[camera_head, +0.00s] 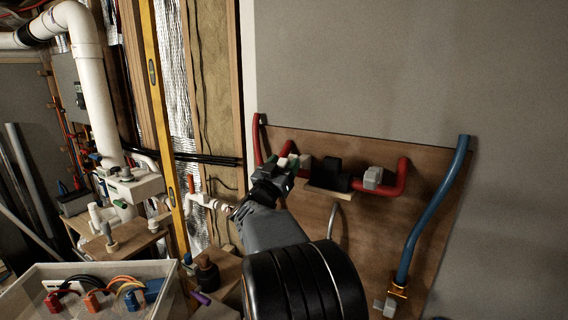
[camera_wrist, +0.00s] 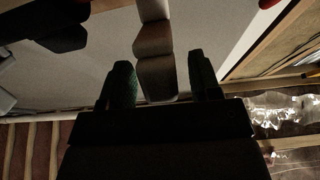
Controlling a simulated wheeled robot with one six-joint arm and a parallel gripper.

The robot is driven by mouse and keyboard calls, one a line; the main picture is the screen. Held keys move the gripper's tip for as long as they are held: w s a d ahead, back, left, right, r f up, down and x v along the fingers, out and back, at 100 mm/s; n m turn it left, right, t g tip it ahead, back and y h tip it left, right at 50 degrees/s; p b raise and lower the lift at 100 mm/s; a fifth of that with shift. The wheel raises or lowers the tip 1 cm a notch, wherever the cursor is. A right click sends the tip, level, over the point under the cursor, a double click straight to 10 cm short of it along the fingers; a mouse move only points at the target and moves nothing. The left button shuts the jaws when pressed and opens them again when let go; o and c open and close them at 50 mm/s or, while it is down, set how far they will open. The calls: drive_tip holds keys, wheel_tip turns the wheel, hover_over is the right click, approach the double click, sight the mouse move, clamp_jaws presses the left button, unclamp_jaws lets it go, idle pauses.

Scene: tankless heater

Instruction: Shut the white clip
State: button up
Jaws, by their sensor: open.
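My gripper (camera_head: 286,168) is in front of the left part of the red pipe. In the wrist view its two dark green fingers (camera_wrist: 159,62) are apart. A pale, jointed clip piece (camera_wrist: 154,38) stands between them, with visible gaps at both sides. I take it for the white clip; its colour looks grey in the shade. In the head view a small pale part (camera_head: 305,161) shows just beyond the fingertips, mostly hidden by my gripper. I cannot tell how far the clip is open.
The red pipe (camera_head: 401,176) carries a black block (camera_head: 328,176) and another pale clip (camera_head: 373,177) to the right. A blue pipe (camera_head: 431,212) runs down the brown board (camera_head: 365,245). A bin of connectors (camera_head: 190,307) stands lower left. A yellow level (camera_head: 154,75) stands left.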

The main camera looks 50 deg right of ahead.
clamp_jaws()
idle(0.6)
